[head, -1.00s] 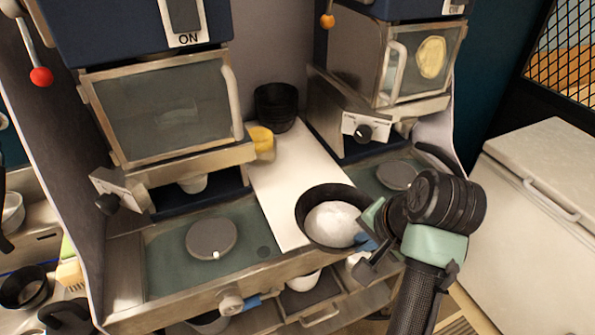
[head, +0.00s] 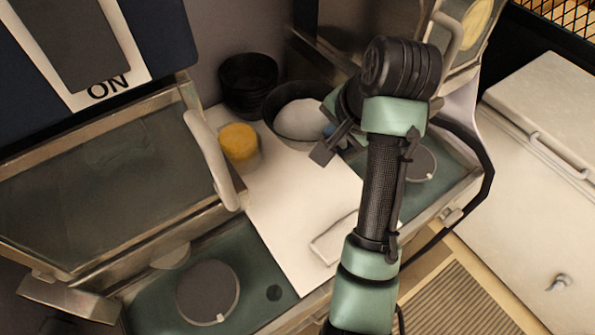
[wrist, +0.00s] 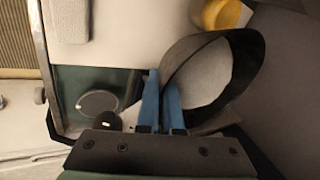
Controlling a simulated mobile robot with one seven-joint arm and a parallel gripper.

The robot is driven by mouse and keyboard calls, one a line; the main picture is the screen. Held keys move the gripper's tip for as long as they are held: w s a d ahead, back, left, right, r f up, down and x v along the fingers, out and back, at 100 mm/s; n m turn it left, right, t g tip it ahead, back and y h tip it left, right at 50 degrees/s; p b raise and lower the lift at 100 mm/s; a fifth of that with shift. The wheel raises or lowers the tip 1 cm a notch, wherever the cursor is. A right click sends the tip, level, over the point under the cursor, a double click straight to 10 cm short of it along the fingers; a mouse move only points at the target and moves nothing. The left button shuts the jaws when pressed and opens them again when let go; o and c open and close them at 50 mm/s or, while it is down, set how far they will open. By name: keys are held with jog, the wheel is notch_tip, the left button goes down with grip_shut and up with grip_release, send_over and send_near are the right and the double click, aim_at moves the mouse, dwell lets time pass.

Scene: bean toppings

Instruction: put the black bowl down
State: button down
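The black bowl (head: 275,97) with white contents (head: 298,120) is at the back of the white counter strip, beside a stack of black bowls (head: 248,84). It also shows in the wrist view (wrist: 247,62), with its white inside facing the camera. My gripper (head: 335,130) is at the bowl's right side. In the wrist view, the blue fingers (wrist: 162,100) are close together with the bowl's rim between them. I cannot tell whether the bowl's underside touches the counter. The arm hides part of the bowl's right side in the head view.
A yellow-topped container (head: 239,142) stands just left of the bowl. The white strip (head: 285,200) is mostly clear, with a flat white item (head: 335,237) near its front. Machines with a door and handle (head: 212,160) flank it on both sides.

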jog(key=f+p, duration=0.1)
jog(key=f, duration=0.7)
jog(key=f+p, duration=0.1)
jog(key=f, duration=0.4)
jog(key=shift+s+d+p, duration=0.1)
jog(key=shift+s+p, duration=0.15)
jog(key=shift+p, duration=0.1)
jog(key=shift+w+f+p, duration=0.1)
jog(key=shift+f+p, duration=0.25)
jog(key=shift+f, duration=1.9)
jog(key=shift+f, duration=0.15)
jog(key=c, duration=1.1)
grip_release()
